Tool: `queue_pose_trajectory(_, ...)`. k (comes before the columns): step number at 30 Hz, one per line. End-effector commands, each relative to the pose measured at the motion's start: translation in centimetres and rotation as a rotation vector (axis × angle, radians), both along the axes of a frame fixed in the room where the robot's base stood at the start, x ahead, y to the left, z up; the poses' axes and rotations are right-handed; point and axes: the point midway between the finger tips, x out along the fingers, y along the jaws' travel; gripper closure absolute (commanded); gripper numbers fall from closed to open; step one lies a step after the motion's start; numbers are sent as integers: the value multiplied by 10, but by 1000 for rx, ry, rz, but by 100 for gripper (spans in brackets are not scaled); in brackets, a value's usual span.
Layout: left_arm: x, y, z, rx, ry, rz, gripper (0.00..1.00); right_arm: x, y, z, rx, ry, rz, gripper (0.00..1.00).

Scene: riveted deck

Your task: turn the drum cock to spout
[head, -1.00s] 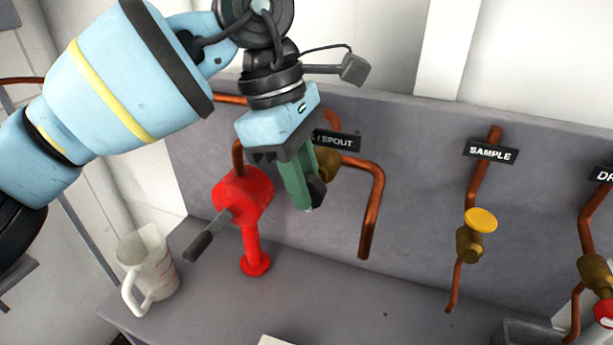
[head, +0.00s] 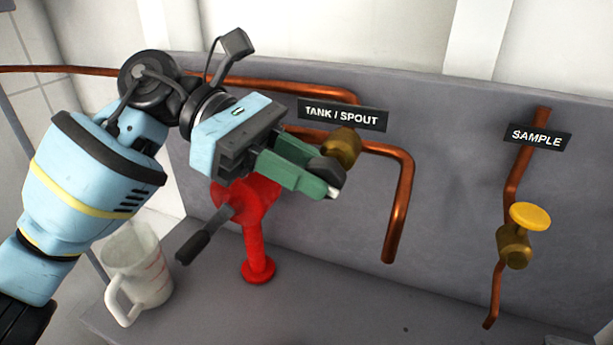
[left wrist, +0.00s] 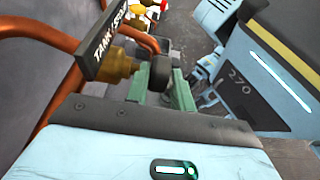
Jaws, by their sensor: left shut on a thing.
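The brass cock (head: 342,145) sits below the TANK / SPOUT sign (head: 343,115) on the grey back panel, where copper pipes meet. Its black handle (head: 326,169) sticks out toward me. My left gripper (head: 322,182), with green fingers, is shut on this handle. In the left wrist view the brass body (left wrist: 116,67) and black handle (left wrist: 160,72) show beside the green fingers (left wrist: 176,92). The fingers and gripper body hide part of the handle and pipe. A copper spout pipe (head: 400,205) bends down to the right. My right gripper is not in view.
A red hand pump (head: 256,245) with a grey crank (head: 203,240) stands below my left gripper. A white measuring jug (head: 140,268) is at the left. A SAMPLE valve with a yellow knob (head: 530,216) is at the right. The bench under the spout is clear.

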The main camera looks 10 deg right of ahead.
Motion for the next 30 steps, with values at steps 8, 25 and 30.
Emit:
queue_pose_trajectory(8,1,1,-8,-175,121,1,99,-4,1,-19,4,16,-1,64)
queue_pose_trajectory(25,1,1,-6,-300,201,0,99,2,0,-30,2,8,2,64)
queue_pose_trajectory(30,0,0,-6,-301,202,0,99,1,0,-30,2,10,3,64)
